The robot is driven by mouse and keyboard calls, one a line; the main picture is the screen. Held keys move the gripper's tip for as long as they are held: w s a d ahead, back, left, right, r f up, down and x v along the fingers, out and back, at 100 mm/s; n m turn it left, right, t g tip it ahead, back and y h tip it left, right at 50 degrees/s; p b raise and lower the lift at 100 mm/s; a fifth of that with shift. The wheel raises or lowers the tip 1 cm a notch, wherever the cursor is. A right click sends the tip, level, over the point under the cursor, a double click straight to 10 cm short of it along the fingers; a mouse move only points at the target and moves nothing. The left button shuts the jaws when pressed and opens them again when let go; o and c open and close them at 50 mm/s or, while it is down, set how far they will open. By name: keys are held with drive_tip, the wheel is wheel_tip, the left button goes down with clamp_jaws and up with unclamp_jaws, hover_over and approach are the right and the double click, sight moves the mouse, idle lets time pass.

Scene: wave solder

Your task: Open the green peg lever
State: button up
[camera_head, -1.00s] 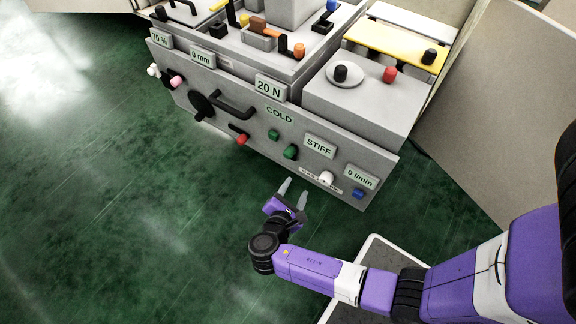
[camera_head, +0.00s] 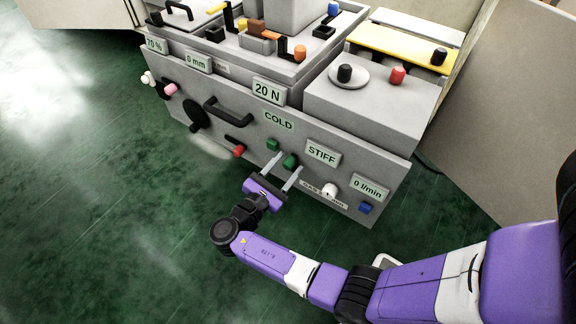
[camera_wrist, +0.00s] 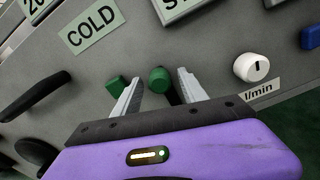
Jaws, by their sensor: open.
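A round green peg (camera_head: 290,160) sticks out of the grey front panel, below the COLD and STIFF labels. In the wrist view this green peg (camera_wrist: 159,79) shows end-on, between my two fingers. A green block (camera_head: 272,144) sits just left of it; the green block (camera_wrist: 115,87) lies outside my left finger in the wrist view. I cannot tell for certain which green part is the lever. My gripper (camera_head: 289,164) is open, its fingertips at the panel on either side of the round peg. In the wrist view my gripper (camera_wrist: 160,77) shows no clear contact with it.
A white knob (camera_head: 330,190) and a blue knob (camera_head: 365,208) are to the right on the panel. A red knob (camera_head: 239,151) and a black handle (camera_head: 228,112) are to the left. The green floor (camera_head: 110,220) in front is clear.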

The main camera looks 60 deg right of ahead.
drive_tip(key=shift+d, duration=0.45)
drive_tip(key=shift+c, duration=0.4)
clamp_jaws()
idle(0.8)
